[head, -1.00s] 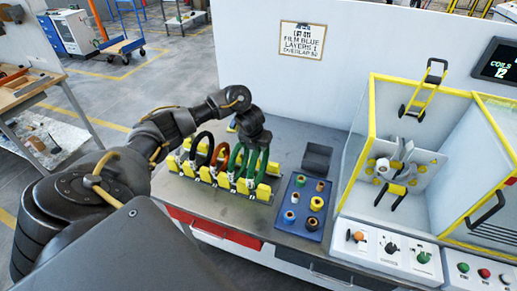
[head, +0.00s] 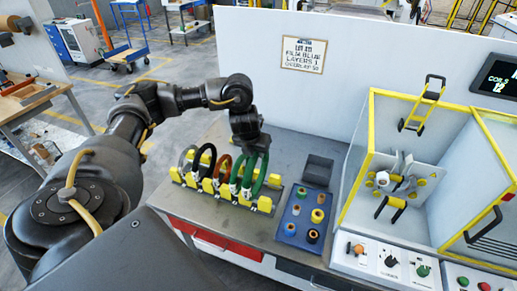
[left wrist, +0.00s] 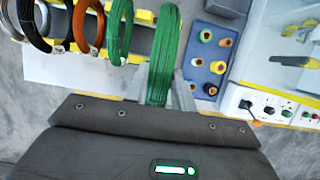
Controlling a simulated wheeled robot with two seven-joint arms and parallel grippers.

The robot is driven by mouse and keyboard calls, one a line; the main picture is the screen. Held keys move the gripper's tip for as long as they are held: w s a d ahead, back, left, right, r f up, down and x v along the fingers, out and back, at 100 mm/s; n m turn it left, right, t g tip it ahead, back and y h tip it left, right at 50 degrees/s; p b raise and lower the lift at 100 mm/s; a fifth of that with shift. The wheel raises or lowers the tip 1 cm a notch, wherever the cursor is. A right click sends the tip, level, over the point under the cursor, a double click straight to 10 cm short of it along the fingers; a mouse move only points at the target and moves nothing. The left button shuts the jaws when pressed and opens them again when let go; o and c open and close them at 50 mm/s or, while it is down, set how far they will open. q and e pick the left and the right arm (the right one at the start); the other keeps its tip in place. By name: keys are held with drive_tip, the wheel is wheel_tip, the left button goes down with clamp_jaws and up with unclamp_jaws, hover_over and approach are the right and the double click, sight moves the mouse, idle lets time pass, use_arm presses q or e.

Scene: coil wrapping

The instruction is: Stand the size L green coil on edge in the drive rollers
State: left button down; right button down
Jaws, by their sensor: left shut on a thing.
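My left gripper (head: 248,143) is shut on the upper rim of the rightmost green coil (head: 261,172), which is upright at the right end of the yellow-block rack (head: 218,190). In the left wrist view this green coil (left wrist: 165,45) runs between the two fingers (left wrist: 161,92). I cannot tell whether its lower edge is clear of the rack. A second green coil (left wrist: 120,30) stands just left of it and looks smaller. The drive rollers (head: 397,202) are yellow and sit empty inside the yellow-framed machine at the right. My right gripper is not in view.
Orange (left wrist: 88,28), black (left wrist: 28,25) and grey coils stand left in the rack. A blue tray (head: 305,218) of coloured spools and a dark grey box (head: 317,170) lie between rack and machine. Control boxes (head: 390,258) line the machine's front. A white wall stands behind.

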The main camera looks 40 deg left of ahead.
sight(253, 167)
use_arm(q)
drive_tip(key=shift+s+d+r, duration=0.5)
drive_tip(key=shift+s+d, duration=0.05)
drive_tip(key=shift+s, duration=0.55)
drive_tip(key=shift+s+d+r, duration=0.55)
drive_tip(key=shift+s, duration=0.55)
drive_tip(key=shift+s+d+r, duration=0.5)
drive_tip(key=shift+s+d, duration=0.05)
drive_tip(key=shift+s, duration=0.55)
drive_tip(key=shift+f, duration=0.1)
drive_tip(key=s+d+f+n+g+b, duration=0.1)
drive_tip(key=d+n+g+b, duration=0.3)
drive_tip(key=n, duration=1.2)
drive_tip(key=s+d+f+n+g+h+b, duration=0.1)
drive_tip(key=d+f+n+g+b, duration=0.3)
drive_tip(key=d+n+b, duration=0.6)
drive_tip(key=s+d+n+g, duration=0.1)
drive_tip(key=d+n, duration=0.2)
drive_tip(key=n, duration=0.3)
drive_tip(key=shift+s+f, duration=0.15)
drive_tip(key=shift+f, duration=0.05)
